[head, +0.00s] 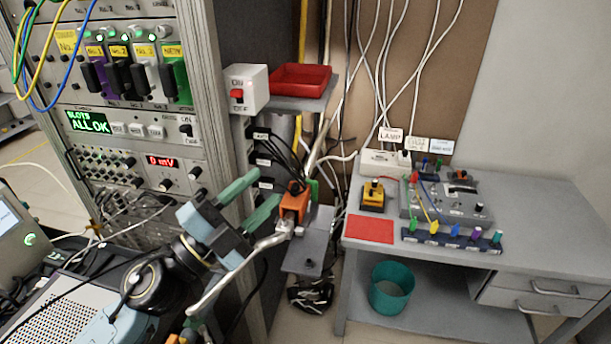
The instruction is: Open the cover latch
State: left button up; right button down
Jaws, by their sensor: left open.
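My left gripper (268,186) reaches in from the left, in front of the rack. Its two green fingers are apart, with nothing seen between them. A thick silver bar or cable (236,272) runs from below this block down to the lower left. I cannot tell for sure which part is the cover latch. My right gripper is not in view.
The instrument rack (205,100) stands close on the left. The grey table (545,235) on the right holds a yellow device (373,195) and a red mat (370,229). A teal bin (391,290) is below.

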pick_arm(q)
jog(key=a+f+n+t+y, duration=0.3)
jog(key=a+n+t+y, duration=0.3)
jog(key=n+y, duration=0.45)
jog(key=s+a+f+n+g+y, duration=0.3)
jog(key=a+f+n+g+y, duration=0.15)
jog(key=f, duration=0.35)
jog(key=s+a+f+n+g+y, duration=0.3)
jog(key=s+a+f+n+g, duration=0.15)
jog(key=f, duration=0.25)
jog(key=s+d+f+n+g+h+b, duration=0.2)
jog(key=s+f+g, duration=0.6)
jog(key=s+f, duration=0.6)
jog(key=s+f+g+b, duration=0.1)
jog(key=s+f+b, duration=0.15)
jog(key=f, duration=1.25)
jog(key=s+f+g+b, duration=0.15)
jog(key=s+f, duration=0.25)
jog(key=f, duration=1.2)
jog(key=s+a+f+b, duration=0.3)
jog(key=s+f, duration=1)
jog(key=shift+s+m+g+b, duration=0.25)
jog(key=shift+m+g+b, duration=0.15)
jog(key=shift+m+g, duration=0.05)
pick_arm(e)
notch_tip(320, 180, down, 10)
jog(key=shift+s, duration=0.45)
